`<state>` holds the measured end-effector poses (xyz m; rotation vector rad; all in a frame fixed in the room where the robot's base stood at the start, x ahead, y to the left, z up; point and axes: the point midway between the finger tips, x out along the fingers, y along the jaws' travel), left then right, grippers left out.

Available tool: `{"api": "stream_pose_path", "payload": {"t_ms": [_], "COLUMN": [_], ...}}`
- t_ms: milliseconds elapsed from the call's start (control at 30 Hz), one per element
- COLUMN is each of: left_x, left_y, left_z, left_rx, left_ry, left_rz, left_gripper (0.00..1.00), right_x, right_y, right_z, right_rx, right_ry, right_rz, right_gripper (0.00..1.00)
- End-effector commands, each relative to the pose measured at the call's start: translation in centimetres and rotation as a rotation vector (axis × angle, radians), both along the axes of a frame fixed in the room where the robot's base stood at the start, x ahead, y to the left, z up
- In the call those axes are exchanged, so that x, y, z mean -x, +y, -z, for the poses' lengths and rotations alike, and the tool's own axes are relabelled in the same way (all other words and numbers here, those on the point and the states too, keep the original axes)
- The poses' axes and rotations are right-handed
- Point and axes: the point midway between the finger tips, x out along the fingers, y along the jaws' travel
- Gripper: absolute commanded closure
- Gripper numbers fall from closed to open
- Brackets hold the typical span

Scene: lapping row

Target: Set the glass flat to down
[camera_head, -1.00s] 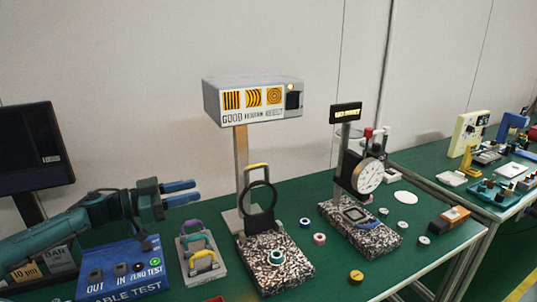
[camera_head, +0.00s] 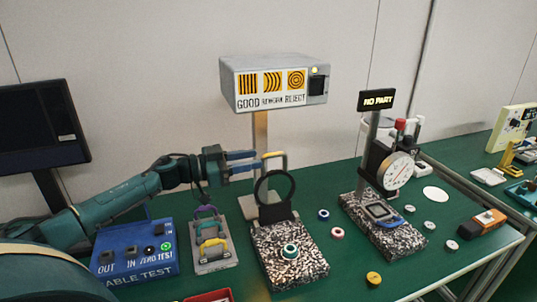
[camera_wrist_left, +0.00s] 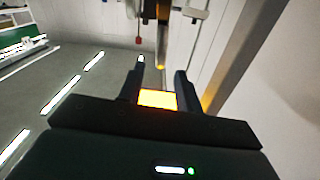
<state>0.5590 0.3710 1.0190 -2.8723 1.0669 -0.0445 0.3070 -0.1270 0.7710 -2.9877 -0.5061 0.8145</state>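The glass flat (camera_head: 273,189) is a round glass in a black ring, raised upright on a hinge at the back of a speckled granite block (camera_head: 293,268). A small ring-shaped part (camera_head: 290,252) lies on the block. My left gripper (camera_head: 256,160) is at the handle's left side, fingers pointing right. Its fingers are apart in the left wrist view (camera_wrist_left: 160,82), with a bright orange patch between them that I cannot identify. Contact with the handle cannot be told. My right gripper is not in view.
A lamp box (camera_head: 274,84) on a post stands behind the flat. A dial gauge stand (camera_head: 397,170) is to the right, with a "NO PART" sign (camera_head: 377,100). A blue test box (camera_head: 135,255) and a rack of coloured handles (camera_head: 213,262) lie under my left arm.

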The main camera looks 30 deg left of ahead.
Motion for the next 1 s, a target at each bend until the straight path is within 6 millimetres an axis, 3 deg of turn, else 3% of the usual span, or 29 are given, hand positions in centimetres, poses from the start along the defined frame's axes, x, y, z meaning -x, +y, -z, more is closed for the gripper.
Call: {"api": "stream_pose_path", "payload": {"t_ms": [300,700,1000], "left_x": [-3.6,-4.2,-4.1], "left_y": [-3.1,-3.6,-3.6], "left_z": [-0.2,0.0,0.0], "left_rx": [0.003,-0.001,-0.001], "left_ry": [-0.002,0.000,-0.001], "left_rz": [0.000,0.000,0.000], "left_gripper": [0.66,0.66,0.89], "right_x": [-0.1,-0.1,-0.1], "right_y": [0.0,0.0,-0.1], "right_z": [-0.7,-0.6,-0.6], "right_rx": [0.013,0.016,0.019], "right_ry": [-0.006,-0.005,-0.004], "right_rz": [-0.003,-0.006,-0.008], "right_gripper": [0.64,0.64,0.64]}}
